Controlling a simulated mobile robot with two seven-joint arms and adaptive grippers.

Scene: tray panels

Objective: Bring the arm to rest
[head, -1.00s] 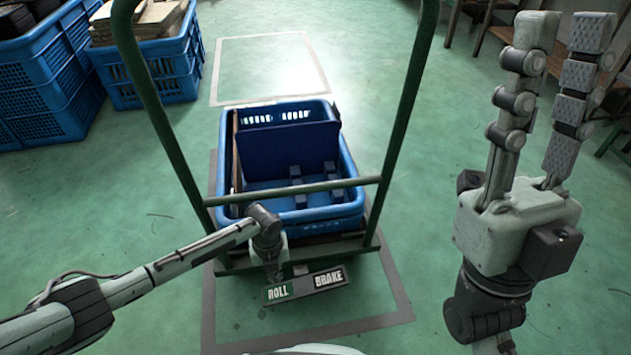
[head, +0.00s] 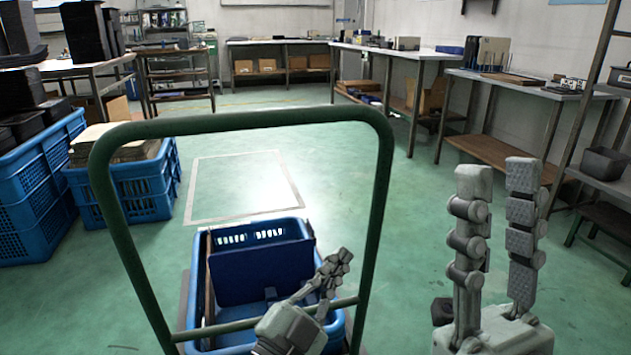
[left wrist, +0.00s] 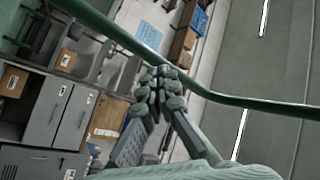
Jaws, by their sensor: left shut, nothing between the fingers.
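My left gripper (head: 338,266) is raised in front of the blue crate on the cart, near the lower crossbar of the cart's green handle (head: 240,124). Its fingers are together with nothing between them. In the left wrist view its fingertips (left wrist: 160,82) meet, and the green handle bar (left wrist: 235,98) passes close behind them in the picture. Whether it touches the bar I cannot tell. My right gripper (head: 498,172) points up at the right, its two fingers apart and empty. The rest of my left arm is mostly hidden below the frame.
The blue crate (head: 200,290) holds a dark blue panel (head: 262,272). Blue crates (head: 122,190) with stacked boards stand at the left. Workbenches (head: 440,55) line the back and right. Green floor (head: 400,200) is clear between the cart and the benches.

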